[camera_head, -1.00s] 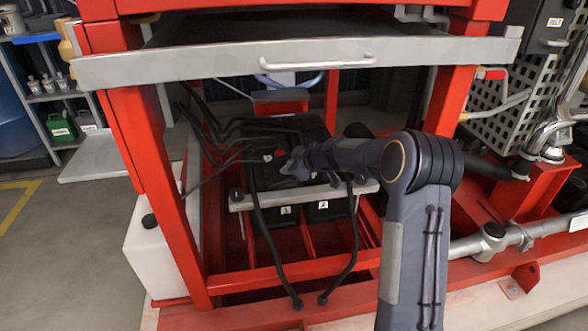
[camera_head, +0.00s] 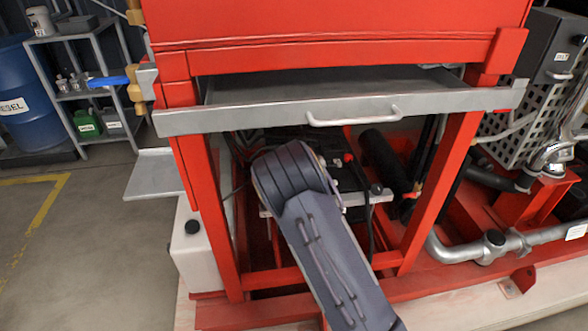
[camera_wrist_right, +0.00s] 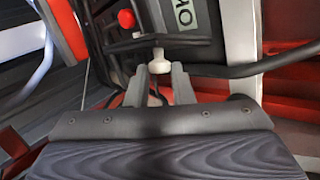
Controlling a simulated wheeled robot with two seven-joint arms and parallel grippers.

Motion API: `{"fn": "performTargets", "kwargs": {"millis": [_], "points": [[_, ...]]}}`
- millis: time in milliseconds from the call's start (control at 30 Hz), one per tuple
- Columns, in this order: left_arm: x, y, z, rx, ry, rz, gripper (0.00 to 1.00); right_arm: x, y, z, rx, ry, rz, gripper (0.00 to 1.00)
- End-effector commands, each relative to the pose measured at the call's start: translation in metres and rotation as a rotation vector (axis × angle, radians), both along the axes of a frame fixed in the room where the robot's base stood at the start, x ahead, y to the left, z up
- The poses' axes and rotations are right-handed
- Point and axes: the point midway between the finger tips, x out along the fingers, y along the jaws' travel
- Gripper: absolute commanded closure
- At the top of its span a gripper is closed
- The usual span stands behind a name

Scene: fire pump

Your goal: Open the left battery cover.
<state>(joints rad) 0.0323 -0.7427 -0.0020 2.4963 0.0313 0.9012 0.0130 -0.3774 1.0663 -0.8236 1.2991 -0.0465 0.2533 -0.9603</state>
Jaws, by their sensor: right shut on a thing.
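In the head view my right arm reaches into the red frame and hides its gripper and much of the battery bay. A black battery part with a red cap (camera_head: 348,158) shows just right of the arm. In the right wrist view my right gripper (camera_wrist_right: 158,80) is shut on a small pale knob (camera_wrist_right: 158,66), which stands against a dark bar. A black battery surface with a red cap (camera_wrist_right: 127,18) lies beyond, beside a white label (camera_wrist_right: 185,14) with black letters. I cannot tell the left battery cover's edges or whether it is open. My left gripper is not in view.
A grey drawer front with a handle (camera_head: 352,118) hangs above the bay. The red frame posts (camera_head: 212,215) stand close on both sides. A white tank (camera_head: 196,253) is at left, pipes (camera_head: 465,250) at right. Black cables cross in the right wrist view.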

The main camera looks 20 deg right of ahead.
Motion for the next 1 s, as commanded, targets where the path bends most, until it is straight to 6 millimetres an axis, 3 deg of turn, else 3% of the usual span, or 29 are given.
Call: {"fn": "performTargets", "kwargs": {"millis": [300,867,900,1000], "points": [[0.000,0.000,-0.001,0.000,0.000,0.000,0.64,0.005,0.013,0.000,-0.124,0.026,0.003,1.00],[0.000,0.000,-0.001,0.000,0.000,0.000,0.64,0.005,0.015,-0.001,-0.146,0.033,0.001,1.00],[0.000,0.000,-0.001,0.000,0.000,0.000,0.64,0.005,0.015,-0.001,-0.146,0.033,0.001,0.74],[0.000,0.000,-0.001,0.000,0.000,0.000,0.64,0.005,0.015,-0.001,-0.146,0.034,0.001,0.61]]}}
